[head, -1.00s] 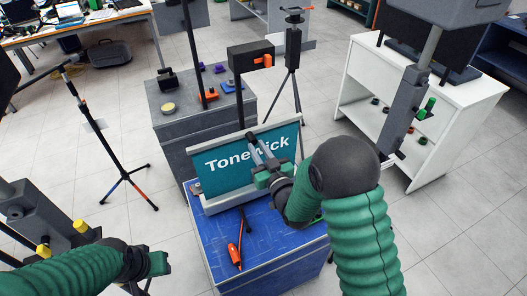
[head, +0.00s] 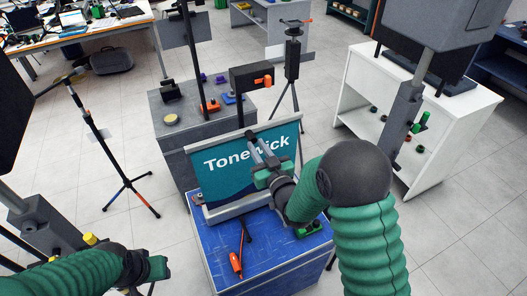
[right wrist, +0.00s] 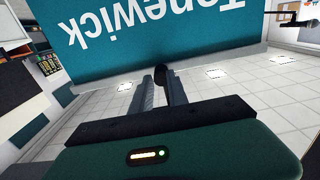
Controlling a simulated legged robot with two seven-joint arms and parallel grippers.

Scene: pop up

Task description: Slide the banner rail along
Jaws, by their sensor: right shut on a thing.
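The teal banner (head: 225,178) with white "Tonewick" lettering stands on the blue-topped cabinet (head: 218,240). A light grey rail (head: 287,121) runs along its top edge and slopes up to the right. My right gripper (head: 252,142) reaches over the banner's front, and its fingers cover part of the lettering. In the right wrist view the banner (right wrist: 150,40) appears upside down, and the gripper's fingers (right wrist: 163,80) meet its rail edge around a small dark part. The exact grip is partly hidden. My left gripper (head: 158,268) is low at the left, away from the banner; its jaws are unclear.
An orange-handled tool (head: 236,262) lies on the blue top in front of the banner. A grey cabinet (head: 185,128) with small coloured parts stands behind. A white shelf unit (head: 430,130) is at the right. A thin black stand (head: 105,140) is at the left, with open floor around.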

